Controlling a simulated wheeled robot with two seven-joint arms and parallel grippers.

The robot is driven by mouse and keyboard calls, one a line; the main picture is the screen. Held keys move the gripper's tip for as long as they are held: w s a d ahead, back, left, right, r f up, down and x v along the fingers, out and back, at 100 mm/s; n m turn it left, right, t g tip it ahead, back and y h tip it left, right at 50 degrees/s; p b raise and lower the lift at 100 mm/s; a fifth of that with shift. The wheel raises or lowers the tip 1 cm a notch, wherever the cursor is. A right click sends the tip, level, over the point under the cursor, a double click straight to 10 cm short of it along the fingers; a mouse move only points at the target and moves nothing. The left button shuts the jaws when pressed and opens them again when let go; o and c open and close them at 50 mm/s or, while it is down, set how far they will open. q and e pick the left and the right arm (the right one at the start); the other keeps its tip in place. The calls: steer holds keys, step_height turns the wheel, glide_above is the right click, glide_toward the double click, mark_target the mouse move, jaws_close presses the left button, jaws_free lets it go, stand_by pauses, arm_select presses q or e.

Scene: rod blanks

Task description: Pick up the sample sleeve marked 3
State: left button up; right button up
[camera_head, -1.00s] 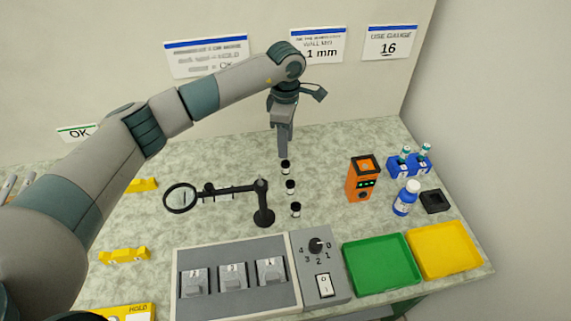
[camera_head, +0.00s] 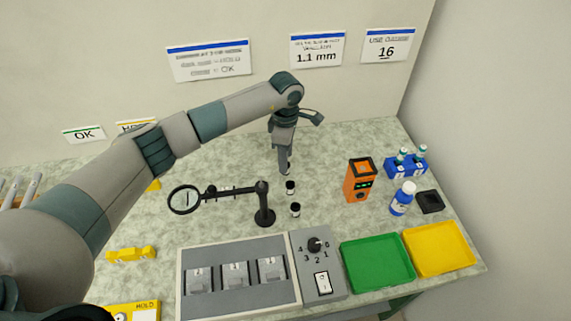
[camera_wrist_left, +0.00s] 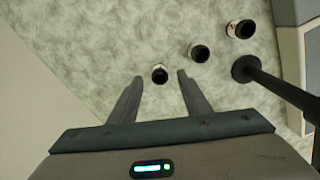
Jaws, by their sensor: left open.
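Three small sleeves with black tops and pale bodies stand in a row on the bench: the far sleeve, the middle sleeve (camera_head: 290,187) and the near sleeve (camera_head: 295,209). No number can be read on them. My left gripper (camera_head: 285,169) points down at the far sleeve and mostly hides it in the head view. In the left wrist view the far sleeve (camera_wrist_left: 159,74) appears between the tips of the open fingers, with a gap on each side. The other two sleeves stand to the right there. My right gripper is not in view.
A magnifier on a black stand (camera_head: 263,204) is close left of the sleeves. An orange device (camera_head: 360,182) stands to the right. A grey panel with a dial (camera_head: 314,245), a green tray (camera_head: 377,264) and a yellow tray (camera_head: 438,248) line the front.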

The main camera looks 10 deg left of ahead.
arm_select(q)
steer(key=shift+f, duration=0.85)
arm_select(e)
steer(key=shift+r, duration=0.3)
arm_select(q)
steer(key=shift+c, duration=0.2)
steer(key=c, duration=1.1)
steer(key=shift+o, duration=0.2)
steer(key=shift+r, duration=0.15)
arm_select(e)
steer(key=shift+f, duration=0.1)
